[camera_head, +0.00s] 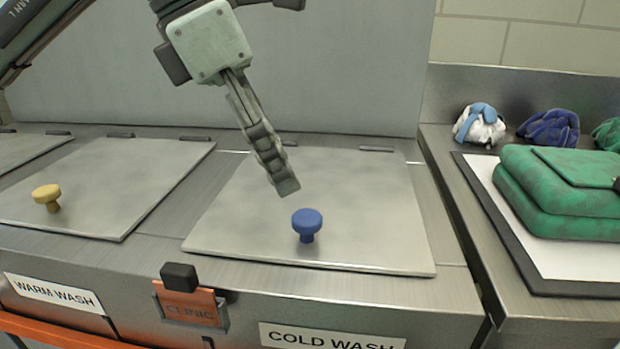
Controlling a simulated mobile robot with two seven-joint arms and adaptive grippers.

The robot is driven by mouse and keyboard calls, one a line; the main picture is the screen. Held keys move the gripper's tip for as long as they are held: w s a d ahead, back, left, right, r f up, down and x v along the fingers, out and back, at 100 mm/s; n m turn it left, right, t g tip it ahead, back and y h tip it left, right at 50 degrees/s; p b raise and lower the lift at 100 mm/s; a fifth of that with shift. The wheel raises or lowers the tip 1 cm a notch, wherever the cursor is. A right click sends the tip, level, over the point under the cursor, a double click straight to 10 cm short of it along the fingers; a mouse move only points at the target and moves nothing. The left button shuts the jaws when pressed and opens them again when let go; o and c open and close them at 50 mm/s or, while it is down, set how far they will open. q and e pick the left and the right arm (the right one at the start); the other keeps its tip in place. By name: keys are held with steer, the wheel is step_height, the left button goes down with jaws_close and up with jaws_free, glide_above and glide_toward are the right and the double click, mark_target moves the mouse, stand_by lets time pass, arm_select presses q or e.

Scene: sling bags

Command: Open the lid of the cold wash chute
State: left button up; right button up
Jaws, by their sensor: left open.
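The cold wash lid (370,205) is a flat metal plate lying shut on the counter, hinged at its back edge. A blue knob (307,222) stands near its front edge. The COLD WASH label (332,338) is on the front panel below it. My left gripper (287,186) hangs over the lid, just behind and above the knob, and appears apart from it. It holds nothing; its fingers are seen edge-on, so the gap between them is hidden.
The warm wash lid (120,180) with a yellow knob (47,195) lies shut at left. A CLINIC tag holder (190,308) is on the front panel. At right, a green bag (560,185) lies on a white, dark-edged board (570,262), with bundled bags (550,130) behind.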

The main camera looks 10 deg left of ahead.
mark_target(306, 216)
arm_select(q)
steer(key=x, duration=0.7)
steer(key=shift+s+d+f, duration=0.1)
steer(key=shift+d+f, duration=0.05)
steer(key=shift+f, duration=0.15)
jaws_close()
